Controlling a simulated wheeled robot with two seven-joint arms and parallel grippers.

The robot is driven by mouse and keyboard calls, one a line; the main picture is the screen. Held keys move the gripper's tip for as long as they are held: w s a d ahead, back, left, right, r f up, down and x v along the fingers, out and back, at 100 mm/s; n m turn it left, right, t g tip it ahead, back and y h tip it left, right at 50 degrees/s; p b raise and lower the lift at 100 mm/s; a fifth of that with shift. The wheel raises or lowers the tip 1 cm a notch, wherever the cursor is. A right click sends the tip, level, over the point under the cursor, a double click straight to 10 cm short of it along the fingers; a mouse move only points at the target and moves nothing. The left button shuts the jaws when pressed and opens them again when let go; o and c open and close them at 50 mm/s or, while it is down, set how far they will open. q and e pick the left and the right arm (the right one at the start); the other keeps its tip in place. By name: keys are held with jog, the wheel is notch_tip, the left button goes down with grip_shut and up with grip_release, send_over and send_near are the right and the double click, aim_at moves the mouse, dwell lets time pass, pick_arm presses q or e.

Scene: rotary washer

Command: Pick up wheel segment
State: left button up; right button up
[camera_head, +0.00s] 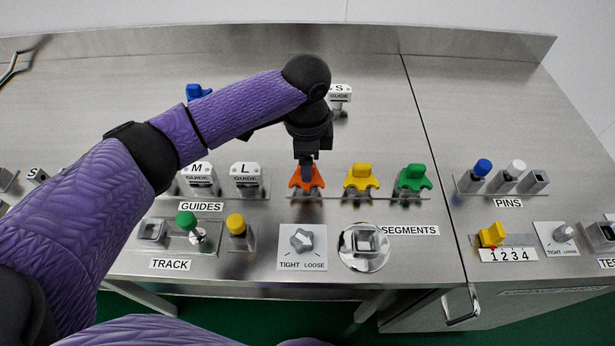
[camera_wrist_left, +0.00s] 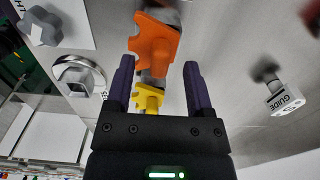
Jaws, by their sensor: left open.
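Three wheel segments stand in a row on holders above the SEGMENTS label: an orange one (camera_head: 307,178), a yellow one (camera_head: 361,177) and a green one (camera_head: 414,178). My left gripper (camera_head: 307,160) is right at the orange segment in the head view, with its fingers pointing down. In the left wrist view the left gripper (camera_wrist_left: 158,78) is open. The orange segment (camera_wrist_left: 153,48) shows beyond and between its fingertips, and the yellow segment (camera_wrist_left: 147,98) shows lower between the fingers. I cannot tell whether the fingers touch the orange segment. My right gripper is out of view.
White M (camera_head: 199,178) and L (camera_head: 246,177) guide blocks stand to the left. A star-shaped knob (camera_head: 301,238) and a round metal fixture (camera_head: 364,246) sit in front. A white S guide (camera_head: 340,95) and a blue piece (camera_head: 197,91) stand behind. Pins (camera_head: 482,168) stand at right.

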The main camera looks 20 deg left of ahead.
pick_arm(q)
notch_tip(320, 180, down, 2)
jog(key=shift+r, duration=0.1)
grip_shut()
